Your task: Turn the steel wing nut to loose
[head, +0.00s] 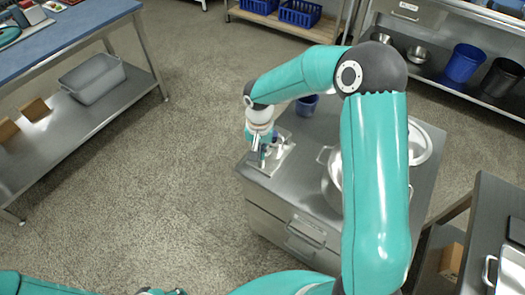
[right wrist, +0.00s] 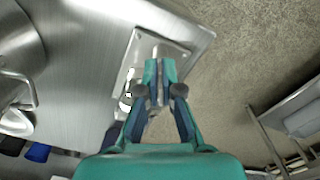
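The steel mill's base plate (head: 284,157) stands near the left edge of the steel cabinet top; it also shows in the right wrist view (right wrist: 174,49). My right gripper (head: 262,158) is right over this plate, pointing down. In the right wrist view its two teal fingers (right wrist: 160,70) are close together with a narrow grey gap between them. The steel wing nut cannot be made out; the fingers hide the spot. Whether they touch or hold it cannot be told. My left gripper is outside both views; only bits of teal arm show at the bottom left of the head view.
A steel pot (head: 333,172) and a large steel bowl (head: 418,143) stand right of the mill on the cabinet (head: 310,205). A small blue cup (head: 307,105) is behind it. A blue-topped bench (head: 70,42) is at left. The floor between is clear.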

